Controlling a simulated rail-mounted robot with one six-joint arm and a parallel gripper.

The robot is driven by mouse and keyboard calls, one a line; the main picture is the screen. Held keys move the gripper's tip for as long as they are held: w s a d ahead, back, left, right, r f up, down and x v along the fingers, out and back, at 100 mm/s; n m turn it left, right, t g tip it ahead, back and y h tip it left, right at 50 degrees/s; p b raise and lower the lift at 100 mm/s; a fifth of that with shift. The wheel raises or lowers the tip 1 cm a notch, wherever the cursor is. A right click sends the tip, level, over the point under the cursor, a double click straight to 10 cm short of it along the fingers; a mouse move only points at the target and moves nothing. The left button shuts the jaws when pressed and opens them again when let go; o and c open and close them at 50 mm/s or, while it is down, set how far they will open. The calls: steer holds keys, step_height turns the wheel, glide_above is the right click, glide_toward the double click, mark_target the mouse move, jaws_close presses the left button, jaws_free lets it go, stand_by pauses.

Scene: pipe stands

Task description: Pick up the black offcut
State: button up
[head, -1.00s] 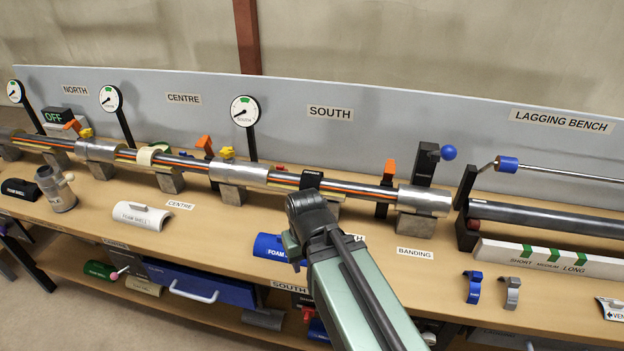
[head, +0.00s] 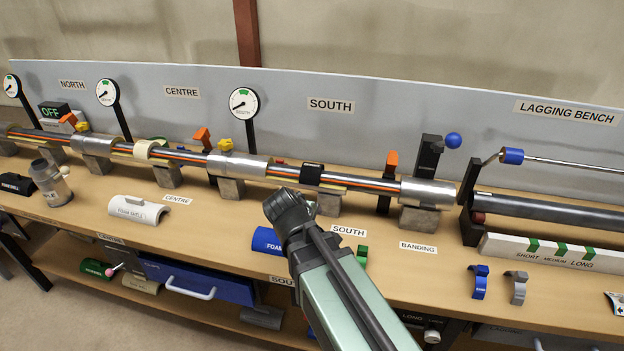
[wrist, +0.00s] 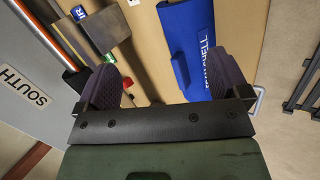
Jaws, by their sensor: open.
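A small black piece (head: 312,174) sits on the pipe in front of the SOUTH label; I cannot tell whether it is the black offcut or a fitting. No other black piece is clearly an offcut. My gripper (wrist: 168,82) is open and empty in the wrist view, its two dark padded fingers spread wide. Bare bench and part of a blue foam shell (wrist: 190,45) show between and beyond them. In the head view my wrist hides the fingertips and part of the bench near the blue shell (head: 267,240).
The pipe on its metal stands (head: 231,187) runs along the back of the bench. A green block (head: 361,255) is right of my arm. A white shell (head: 138,209) and a black shell (head: 17,184) lie left. A blue drawer (head: 200,279) is below.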

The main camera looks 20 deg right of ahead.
steer(key=w+d+r+n+t+h, duration=0.15)
steer(key=w+r+n+t, duration=0.35)
steer(key=n, duration=0.6)
steer(key=n+t+b, duration=0.2)
steer(key=n, duration=0.7)
glide_toward(310, 173)
steer(key=f+x, duration=0.1)
steer(key=x, duration=0.2)
steer(key=shift+h, duration=0.45)
steer(key=b+x, duration=0.2)
steer(key=x, duration=0.3)
steer(key=shift+w+a+r, duration=0.1)
steer(key=shift+w+r, duration=0.05)
steer(key=shift+w, duration=0.05)
steer(key=shift+r, duration=0.1)
steer(key=shift+s, duration=0.1)
steer(key=shift+c, duration=0.4)
steer(key=c, duration=0.9)
